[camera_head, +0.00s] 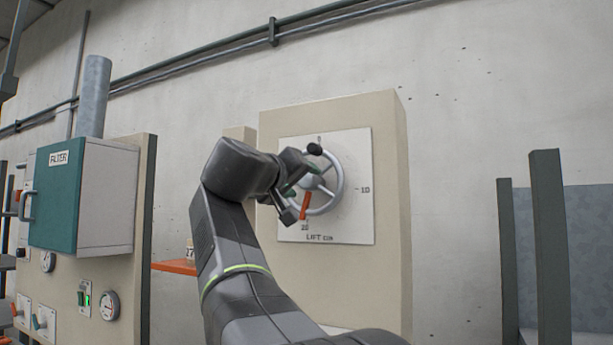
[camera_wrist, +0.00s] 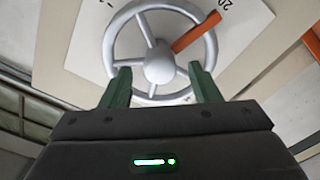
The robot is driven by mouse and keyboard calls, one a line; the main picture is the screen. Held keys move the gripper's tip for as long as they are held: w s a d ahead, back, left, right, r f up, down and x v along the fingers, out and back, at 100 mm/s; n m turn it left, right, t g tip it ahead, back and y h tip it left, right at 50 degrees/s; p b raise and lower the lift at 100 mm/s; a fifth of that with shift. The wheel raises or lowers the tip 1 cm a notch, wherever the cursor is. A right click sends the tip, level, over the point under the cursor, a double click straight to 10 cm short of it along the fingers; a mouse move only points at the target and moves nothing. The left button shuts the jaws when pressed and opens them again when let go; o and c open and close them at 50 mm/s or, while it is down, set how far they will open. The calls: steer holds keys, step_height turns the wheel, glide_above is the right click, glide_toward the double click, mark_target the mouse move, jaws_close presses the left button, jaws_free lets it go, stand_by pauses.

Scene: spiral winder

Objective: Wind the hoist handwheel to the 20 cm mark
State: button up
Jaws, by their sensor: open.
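The grey spoked handwheel (camera_head: 338,188) is mounted on a white dial plate (camera_head: 357,226) marked 10 at right, 20 at bottom and "LIFT cm". A black knob (camera_head: 316,149) is at the wheel's top rim. The orange pointer (camera_head: 305,207) points down at about the 20 mark; in the wrist view the pointer (camera_wrist: 196,33) also aims close to the 20 (camera_wrist: 227,4). My gripper (camera_wrist: 160,76) is open in front of the wheel, its green fingers on either side of the hub (camera_wrist: 159,64) in the picture. Finger contact cannot be told. The knob is out of the wrist view.
The beige hoist panel (camera_head: 392,260) stands against a concrete wall. At left is a teal filter box (camera_head: 55,195) with gauges and switches below. A small orange shelf (camera_head: 174,267) lies behind my arm.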

mark_target(309, 180)
steer(key=shift+x, duration=1.1)
